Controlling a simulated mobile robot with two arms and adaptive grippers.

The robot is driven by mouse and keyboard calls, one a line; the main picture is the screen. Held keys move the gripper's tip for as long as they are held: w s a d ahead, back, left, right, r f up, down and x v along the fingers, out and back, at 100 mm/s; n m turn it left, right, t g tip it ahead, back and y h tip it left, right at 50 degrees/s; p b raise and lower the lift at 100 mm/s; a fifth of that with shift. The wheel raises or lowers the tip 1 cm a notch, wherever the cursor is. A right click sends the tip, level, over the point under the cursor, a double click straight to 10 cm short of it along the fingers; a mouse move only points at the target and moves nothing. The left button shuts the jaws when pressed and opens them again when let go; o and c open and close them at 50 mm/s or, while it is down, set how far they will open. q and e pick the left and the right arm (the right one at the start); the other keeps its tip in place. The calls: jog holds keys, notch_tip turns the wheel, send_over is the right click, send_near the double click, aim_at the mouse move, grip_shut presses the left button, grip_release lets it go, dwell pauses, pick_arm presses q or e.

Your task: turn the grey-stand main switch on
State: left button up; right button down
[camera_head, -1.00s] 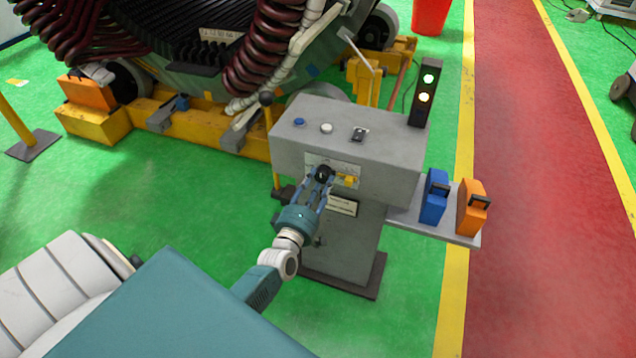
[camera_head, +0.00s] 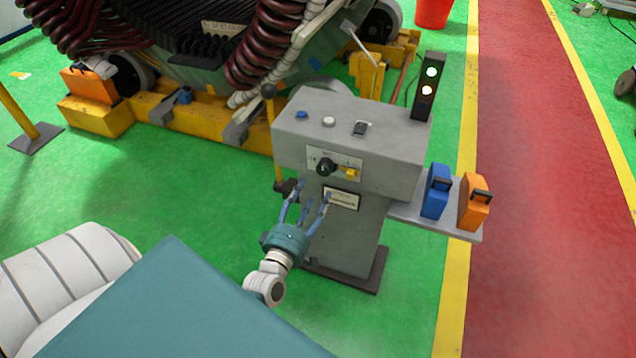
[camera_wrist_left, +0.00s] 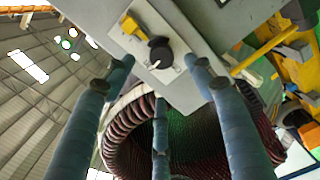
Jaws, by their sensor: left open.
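The grey stand (camera_head: 350,235) stands in the middle of the head view. On its front plate is a black rotary main switch (camera_head: 326,167) with a yellow part (camera_head: 352,172) beside it. The switch also shows in the left wrist view (camera_wrist_left: 160,50), with its light pointer toward the plate's edge. My left gripper (camera_head: 308,190) is open and empty, below and in front of the switch, apart from it. Its blue fingers are spread in the left wrist view (camera_wrist_left: 160,85). My right gripper is not in view.
The stand's top carries a blue button (camera_head: 302,114), a white button (camera_head: 329,121) and a black rocker (camera_head: 360,128). A side shelf (camera_head: 408,212) holds a blue case (camera_head: 436,192) and an orange case (camera_head: 474,203). The stator (camera_head: 180,60) stands behind.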

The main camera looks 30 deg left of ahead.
pick_arm(q)
jog(key=v, duration=0.3)
jog(key=shift+s+d, duration=0.15)
jog(key=shift+s, duration=0.25)
jog(key=s+d+f+m+g+h, duration=0.1)
jog(key=s+d+f+m+g, duration=0.2)
jog(key=f, duration=0.6)
jog(key=s+d+f+m+g+h, duration=0.2)
jog(key=s+d+f+m, duration=0.15)
jog(key=f, duration=0.55)
jog(key=s+d+f+m+g+h, duration=0.1)
jog(key=s+d+f+m+g, duration=0.2)
jog(key=f, duration=0.6)
jog(key=s+f+m+g, duration=0.3)
jog(key=s+f, duration=0.3)
jog(key=s, duration=0.4)
jog(key=s+f+m+g, duration=0.2)
jog(key=s+f+m, duration=0.2)
jog(key=s, duration=0.6)
jog(key=s+d+f+m+g, duration=0.1)
jog(key=s+f+m+g, duration=0.2)
jog(key=s+f, duration=0.5)
jog(key=shift+s+m+g, duration=0.3)
jog(key=shift+s+m, duration=0.15)
jog(key=shift+s, duration=0.65)
